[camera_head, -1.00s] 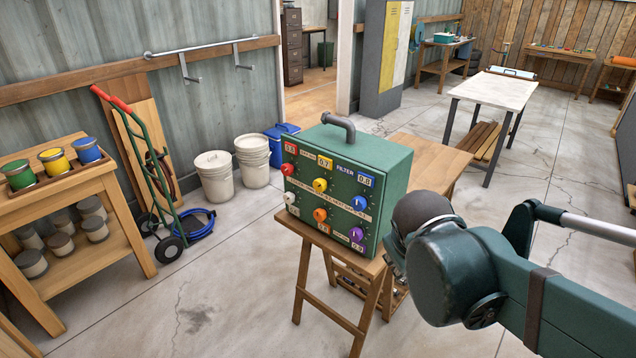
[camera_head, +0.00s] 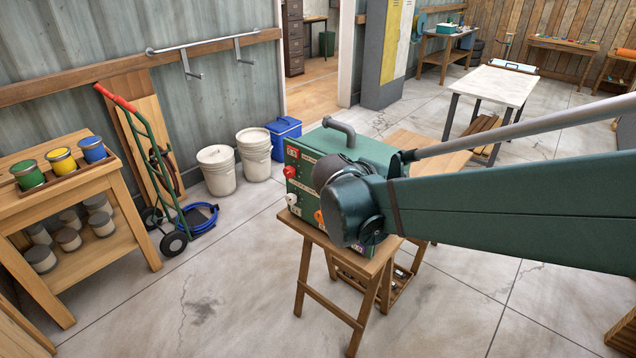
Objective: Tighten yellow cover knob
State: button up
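The green box (camera_head: 366,149) with a handle on top stands on a wooden trestle stand (camera_head: 330,246). Its front panel carries coloured knobs. The red knob (camera_head: 289,172), the white knob (camera_head: 291,199) and part of the orange knob (camera_head: 319,217) show at the panel's left. The yellow knob is hidden behind my arm, which reaches in from the right and covers the middle and right of the panel. My gripper is also hidden behind the arm's rounded dark joint, so its fingers and any contact with a knob cannot be seen.
A wooden shelf (camera_head: 110,205) with paint cans stands at the left. A hand truck (camera_head: 150,165), a blue hose (camera_head: 197,218), white buckets (camera_head: 216,170) and a blue cooler (camera_head: 284,138) stand along the wall. The floor in front of the box is clear.

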jog(key=w+a+r+n+t+h+p, duration=0.2)
jog(key=w+a+r+n+h+p, duration=0.25)
jog(key=w+a, duration=0.6)
jog(key=w+a+f+n+t+b, duration=0.3)
jog(key=a+f+b, duration=0.4)
jog(key=a+f, duration=0.8)
jog(key=shift+w+f+t+y, duration=0.5)
jog(key=shift+f+t, duration=0.2)
jog(key=shift+f, duration=0.2)
jog(key=shift+w, duration=0.1)
jog(key=shift+b+x, duration=0.45)
jog(key=shift+x, duration=3.35)
jog(key=c, duration=0.9)
